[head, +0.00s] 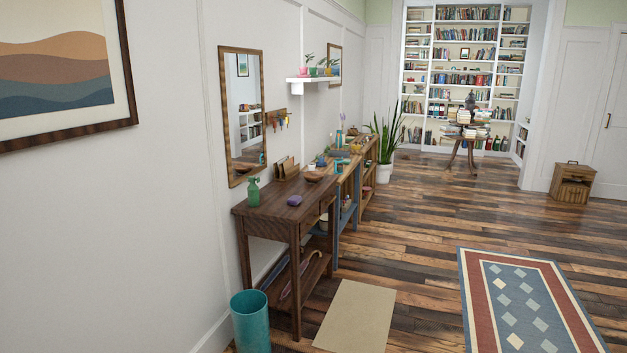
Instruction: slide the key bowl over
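A small brown wooden bowl (313,177), which looks like the key bowl, sits on the dark wooden console table (268,212) against the left wall. It is toward the table's far end, just right of a wooden letter holder (286,169). What is in the bowl is too small to tell. A purple object (295,200) lies nearer on the same tabletop, and a green bottle (253,192) stands near the wall. Neither of my grippers shows in the head view.
A teal bin (250,322) stands before the console table. A beige mat (356,315) lies beside it and a patterned rug (525,305) farther right. More cluttered tables continue behind, then a potted plant (386,150). The middle plank floor is open.

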